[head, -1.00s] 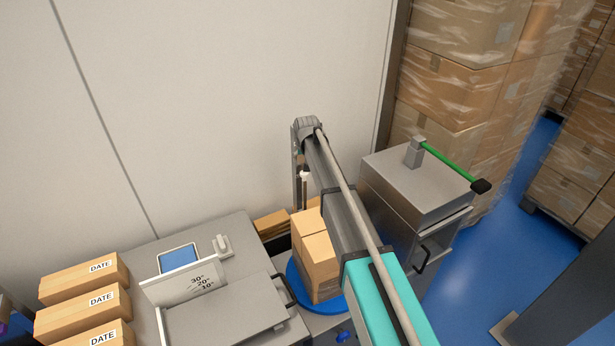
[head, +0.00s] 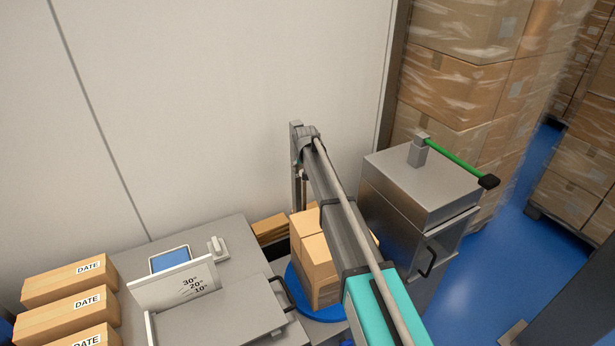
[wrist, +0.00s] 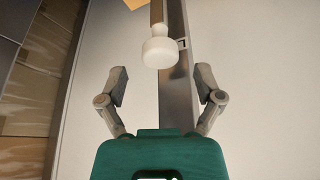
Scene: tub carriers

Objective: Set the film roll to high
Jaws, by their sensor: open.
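In the wrist view, a white rounded piece with a narrow neck (wrist: 158,52) sits on a grey metal post (wrist: 176,95). I cannot tell for sure whether it is the film roll or a knob on its holder. My gripper (wrist: 162,86) is open, its fingers wide apart on either side below this piece, with nothing between them. In the head view, the upright post (head: 296,165) stands behind the turntable, partly hidden by my arm. My gripper and the white piece cannot be made out there.
Cartons (head: 316,262) stand on a blue turntable (head: 296,288) beside my arm. A metal cabinet (head: 420,190) with a green lever (head: 455,158) is to the right. A grey bench (head: 232,262) with an angle plate and DATE boxes (head: 68,284) is to the left.

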